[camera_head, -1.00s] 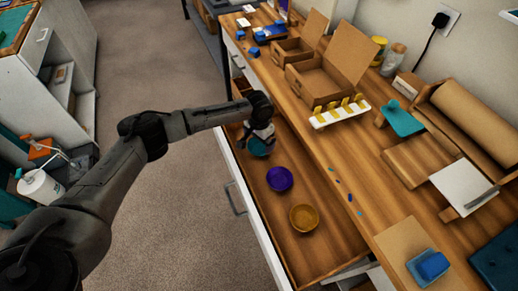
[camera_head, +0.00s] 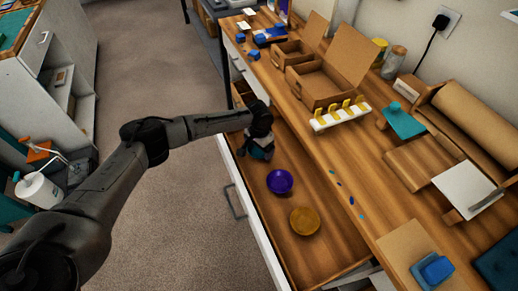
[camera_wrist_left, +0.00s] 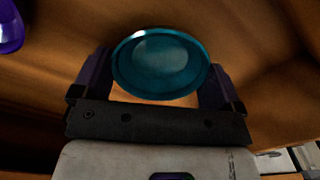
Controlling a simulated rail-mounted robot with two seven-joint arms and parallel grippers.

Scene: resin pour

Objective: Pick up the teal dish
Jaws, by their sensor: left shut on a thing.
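The teal dish (camera_wrist_left: 160,62) is a small round bowl between the two fingers of my left gripper (camera_wrist_left: 160,85) in the left wrist view. The fingers are shut on it from either side. In the head view, my left gripper (camera_head: 260,152) is inside the open wooden drawer, at its far part, and mostly hides the dish. I cannot tell whether the dish touches the drawer floor. My right gripper is not in view.
A purple bowl (camera_head: 280,181) and an amber bowl (camera_head: 304,221) stand nearer in the drawer (camera_head: 318,255). The wooden counter (camera_head: 345,160) right of it holds cardboard boxes (camera_head: 322,80), a white rack with yellow clips (camera_head: 340,116) and a blue block (camera_head: 436,270).

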